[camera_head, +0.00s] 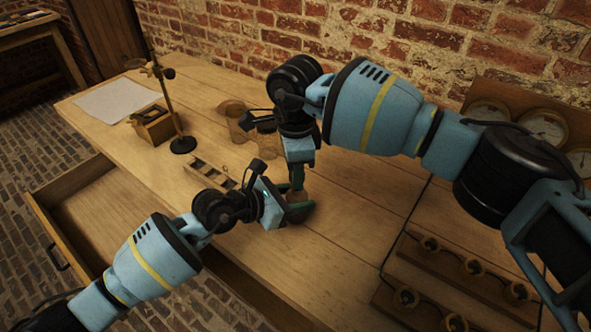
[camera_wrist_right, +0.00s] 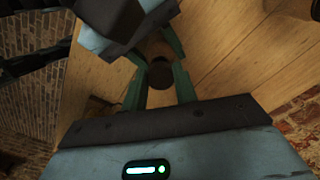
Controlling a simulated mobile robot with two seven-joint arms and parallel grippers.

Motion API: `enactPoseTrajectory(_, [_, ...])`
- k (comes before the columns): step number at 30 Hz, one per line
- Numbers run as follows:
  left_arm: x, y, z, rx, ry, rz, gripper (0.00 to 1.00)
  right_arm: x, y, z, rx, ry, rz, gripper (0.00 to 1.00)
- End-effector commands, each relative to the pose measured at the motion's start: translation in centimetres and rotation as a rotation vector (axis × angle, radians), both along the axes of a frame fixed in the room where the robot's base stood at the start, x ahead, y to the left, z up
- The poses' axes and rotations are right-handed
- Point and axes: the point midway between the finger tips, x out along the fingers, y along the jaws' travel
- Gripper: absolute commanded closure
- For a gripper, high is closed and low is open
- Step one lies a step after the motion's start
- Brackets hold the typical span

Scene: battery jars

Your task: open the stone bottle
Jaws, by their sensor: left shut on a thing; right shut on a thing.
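The stone bottle (camera_head: 298,197) is a small brownish vessel on the workbench, mostly hidden by both grippers. My left gripper (camera_head: 299,210) comes in low from the left and is shut around the bottle's body. My right gripper (camera_head: 297,182) points down from above and is shut at the bottle's top. In the right wrist view, a dark round stopper (camera_wrist_right: 160,74) sits between the right gripper's green fingertips (camera_wrist_right: 160,80). The left gripper (camera_wrist_right: 168,42) shows just beyond it. I cannot tell whether the stopper is seated in the neck or lifted.
Glass jars (camera_head: 236,118) stand behind the grippers. An open drawer (camera_head: 100,205) juts out in front. Terminal boards (camera_head: 455,265) and a gauge panel (camera_head: 543,122) are right.

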Motion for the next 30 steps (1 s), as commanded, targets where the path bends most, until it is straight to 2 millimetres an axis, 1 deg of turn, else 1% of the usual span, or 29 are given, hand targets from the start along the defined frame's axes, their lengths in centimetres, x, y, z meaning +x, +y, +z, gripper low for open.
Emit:
enactPoseTrajectory(5, [0.0,0.0,-0.1,0.001,0.001,0.000,0.98,0.0,0.0,0.0,0.000,0.000,0.000,0.99])
enactPoseTrajectory(8, [0.0,0.0,-0.1,0.001,0.001,0.000,0.98,0.0,0.0,0.4,0.000,-0.001,0.000,0.99])
enactPoseTrajectory(18, [0.0,0.0,-0.1,0.001,0.001,0.000,0.98,0.0,0.0,3.8,-0.001,0.000,0.000,0.99])
enactPoseTrajectory(25, [0.0,0.0,-0.1,0.001,0.001,0.000,0.98,0.0,0.0,4.0,0.000,0.001,0.000,0.99])
enactPoseTrajectory(26, [0.0,0.0,-0.1,0.001,0.001,0.000,0.54,0.0,0.0,4.0,0.000,0.001,0.000,0.99])
enactPoseTrajectory(30, [0.0,0.0,-0.1,0.001,0.001,0.000,0.36,0.0,0.0,4.0,0.000,0.001,0.000,0.99])
